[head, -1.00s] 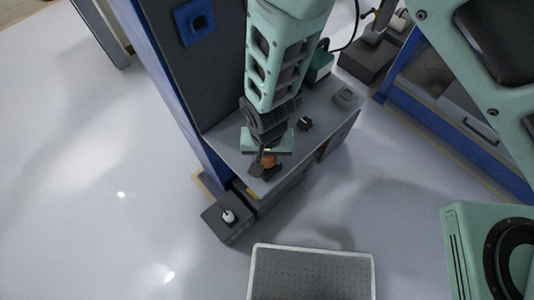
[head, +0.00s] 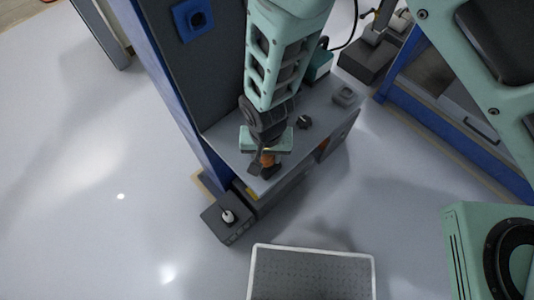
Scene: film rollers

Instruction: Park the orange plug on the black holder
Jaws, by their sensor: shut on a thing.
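My gripper (head: 265,168) points down over the front end of the grey bench top, below its green palm. Its dark fingers are shut on the orange plug (head: 267,159), of which only a small orange patch shows between them. I cannot tell whether the plug touches the bench top. A small black object (head: 304,122), which looks like the black holder, stands on the bench to the right of and behind my gripper. The plug is apart from it.
The grey bench top (head: 324,112) carries a small grey block (head: 346,96) at the back right. A dark panel with a blue frame (head: 193,20) rises on the left. A dark box with a white knob (head: 227,216) stands at the front. A white-rimmed tray (head: 312,248) lies nearer me.

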